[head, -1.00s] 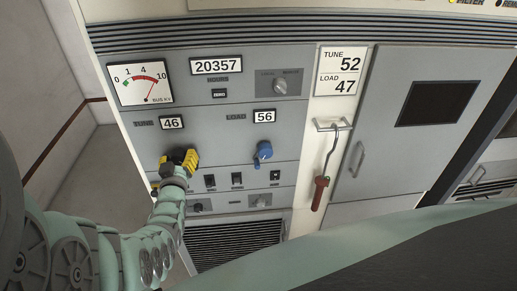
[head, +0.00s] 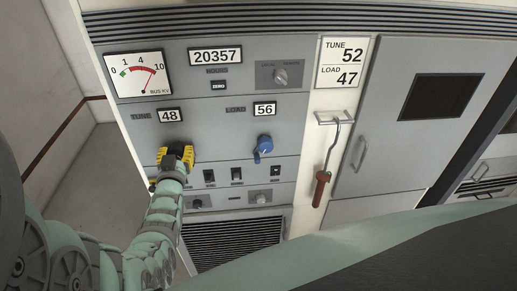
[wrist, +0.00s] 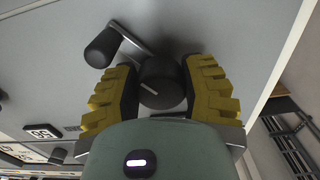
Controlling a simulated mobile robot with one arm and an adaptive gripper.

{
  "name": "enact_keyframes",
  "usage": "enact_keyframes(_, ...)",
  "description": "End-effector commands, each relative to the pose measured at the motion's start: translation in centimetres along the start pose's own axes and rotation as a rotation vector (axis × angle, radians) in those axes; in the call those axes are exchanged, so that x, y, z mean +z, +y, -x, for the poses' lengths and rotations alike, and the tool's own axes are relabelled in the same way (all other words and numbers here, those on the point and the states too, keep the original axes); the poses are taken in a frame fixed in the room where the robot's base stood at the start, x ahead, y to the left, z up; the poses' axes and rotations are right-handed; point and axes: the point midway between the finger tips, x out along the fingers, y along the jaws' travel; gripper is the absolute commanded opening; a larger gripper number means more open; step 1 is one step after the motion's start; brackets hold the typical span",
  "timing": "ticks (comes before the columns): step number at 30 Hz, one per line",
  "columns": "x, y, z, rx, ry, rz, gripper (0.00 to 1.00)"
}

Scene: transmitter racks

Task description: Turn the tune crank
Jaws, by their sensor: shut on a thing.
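The tune crank (wrist: 160,82) shows in the wrist view as a black round hub with a white pointer line. Its arm and black handle (wrist: 102,47) stick out to the upper left. My gripper (head: 176,155) has its yellow fingers on both sides of the hub, shut on it; the wrist view shows these fingers (wrist: 160,90) too. In the head view my gripper hides most of the crank. The TUNE counter (head: 168,115) above it reads 48. A white card (head: 341,63) reads TUNE 52, LOAD 47.
A blue load crank (head: 263,147) sits to the right, below a LOAD counter (head: 265,109) reading 56. Small black switches (head: 236,174) are close by at the lower right. A red-handled hook (head: 321,187) hangs further right. A bus meter (head: 139,74) is above.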

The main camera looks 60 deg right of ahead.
Motion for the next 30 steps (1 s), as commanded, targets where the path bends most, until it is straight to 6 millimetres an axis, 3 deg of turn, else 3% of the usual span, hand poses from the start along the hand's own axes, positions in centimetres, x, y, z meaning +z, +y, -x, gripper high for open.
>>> enact_keyframes(9,0.29,-0.08,0.03,0.0,-0.006,-0.165,0.09)
enact_keyframes(20,0.24,-0.03,0.05,0.001,-0.009,-0.175,0.08)
enact_keyframes(21,0.22,-0.03,0.05,0.001,-0.009,-0.175,0.51)
enact_keyframes(28,0.11,0.01,0.02,0.001,-0.005,-0.174,0.75)
enact_keyframes(30,0.09,0.01,0.02,0.001,-0.004,-0.174,0.77)
